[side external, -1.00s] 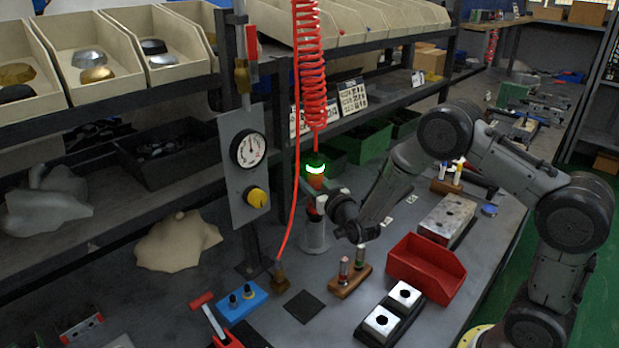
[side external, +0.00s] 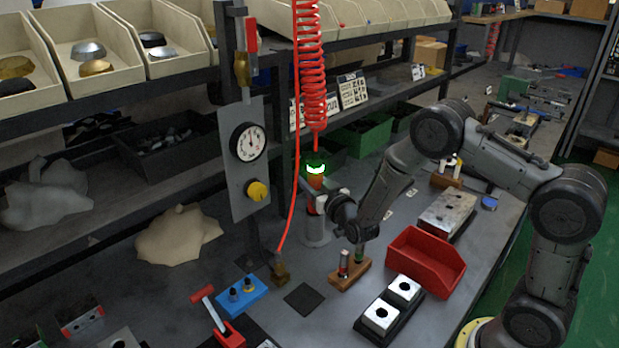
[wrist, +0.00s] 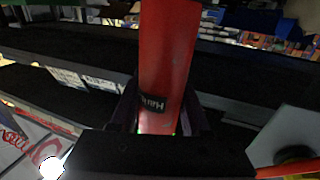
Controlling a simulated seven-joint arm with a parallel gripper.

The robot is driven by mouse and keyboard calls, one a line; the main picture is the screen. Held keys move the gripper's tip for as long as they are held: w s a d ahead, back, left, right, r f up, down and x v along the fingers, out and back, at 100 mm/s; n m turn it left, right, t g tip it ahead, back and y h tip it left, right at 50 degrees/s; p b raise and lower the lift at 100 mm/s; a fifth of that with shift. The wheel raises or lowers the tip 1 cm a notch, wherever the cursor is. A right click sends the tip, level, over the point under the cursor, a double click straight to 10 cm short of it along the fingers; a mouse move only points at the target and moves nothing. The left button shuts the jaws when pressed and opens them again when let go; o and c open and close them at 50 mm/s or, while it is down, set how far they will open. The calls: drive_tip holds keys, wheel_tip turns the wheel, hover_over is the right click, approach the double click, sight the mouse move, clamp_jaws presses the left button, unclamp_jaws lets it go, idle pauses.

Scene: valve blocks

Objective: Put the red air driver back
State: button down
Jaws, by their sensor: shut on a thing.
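The red air driver (side external: 316,182) is upright in the side external view, with a lit green ring at its top, below the red coiled hose. My gripper (side external: 320,200) is shut around its body. The grey cylindrical holder (side external: 315,232) stands on the bench directly below. The driver's lower end is at the holder's mouth; my gripper partly covers this, so I cannot tell how deep it sits. In the wrist view the driver's red body (wrist: 168,70) stands between the dark fingers; its lower tip is hidden.
A gauge panel (side external: 246,165) with a yellow knob stands left of the driver, and a thin red hose hangs between. In front are a wooden block with small fittings (side external: 349,274), a red bin (side external: 425,262) and white valve blocks (side external: 382,317). A blue block (side external: 241,296) is front left.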

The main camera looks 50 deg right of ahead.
drive_tip(key=shift+r, duration=0.2)
drive_tip(key=shift+c, duration=1.6)
unclamp_jaws()
drive_tip(key=shift+f, duration=0.1)
drive_tip(key=shift+s+f, duration=0.1)
drive_tip(key=shift+f, duration=0.2)
drive_tip(key=v, duration=1.3)
drive_tip(key=shift+s+a+r, duration=0.15)
drive_tip(key=shift+s+r, duration=0.05)
drive_tip(key=shift+s, duration=0.1)
